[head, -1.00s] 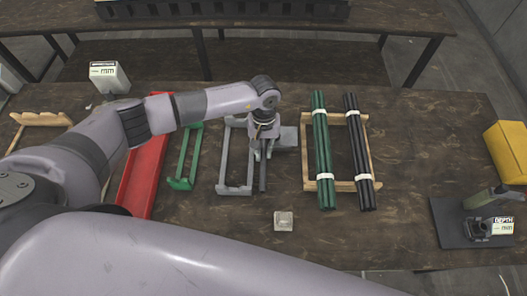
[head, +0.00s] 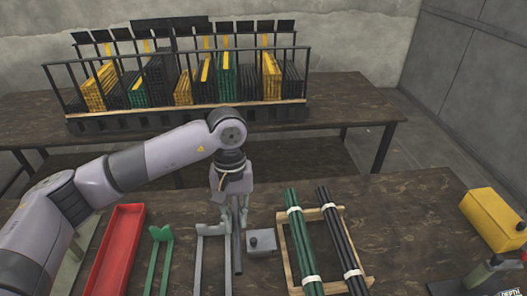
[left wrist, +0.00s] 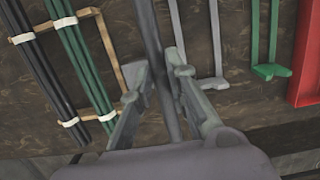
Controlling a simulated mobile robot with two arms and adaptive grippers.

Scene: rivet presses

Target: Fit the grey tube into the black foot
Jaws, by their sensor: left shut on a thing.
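My left gripper (head: 235,214) is shut on the grey tube (head: 238,250), close to the right side of the grey rack (head: 200,258). In the left wrist view, the tube (left wrist: 152,40) passes between the two fingers of the gripper (left wrist: 158,88). From this angle I cannot tell whether the tube is clear of the table. A grey block (head: 264,246) with a small black knob-like part (head: 254,240) stands just right of the tube. I cannot make out the black foot for certain. My right gripper is not in view.
A red tray (head: 115,250) and a green rack (head: 158,262) lie to the left. Dark green rods (head: 304,245) and black rods (head: 342,240) lie on a wooden frame (head: 290,262) to the right. A yellow box (head: 492,216) stands far right. A rod rack (head: 190,119) fills the back table.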

